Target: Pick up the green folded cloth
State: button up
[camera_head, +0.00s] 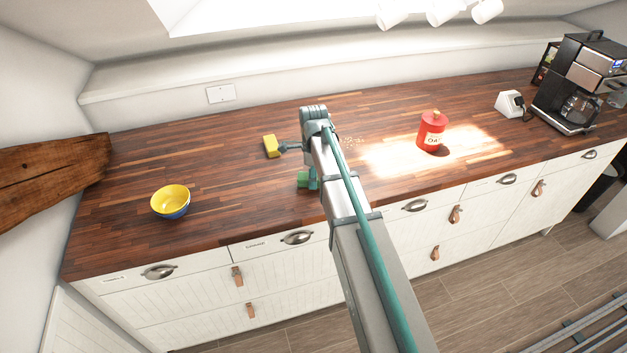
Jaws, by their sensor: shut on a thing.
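The green folded cloth (303,180) shows as a small green block near the front part of the wooden counter, just left of my arm. My gripper (312,183) points down at it and is shut on it. My arm hides part of the cloth and most of the fingers. I cannot tell whether the cloth touches the counter or is slightly above it.
A yellow block-like item (270,146) with a dark part lies left of my wrist. A yellow-and-blue bowl (171,202) stands at left. Crumbs (352,142) and a red canister (432,132) are at right. A coffee maker (582,85) stands far right.

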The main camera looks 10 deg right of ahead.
jog(key=shift+r, duration=0.45)
jog(key=s+d+r+b, duration=0.1)
jog(key=s+r+b, duration=0.1)
jog(key=s+r, duration=0.3)
jog(key=s+d+r+b, duration=0.2)
jog(key=s+r+b, duration=0.1)
jog(key=s+r, duration=0.3)
jog(key=s, duration=0.2)
jog(key=shift+s+d, duration=0.25)
jog(key=shift+s, duration=0.05)
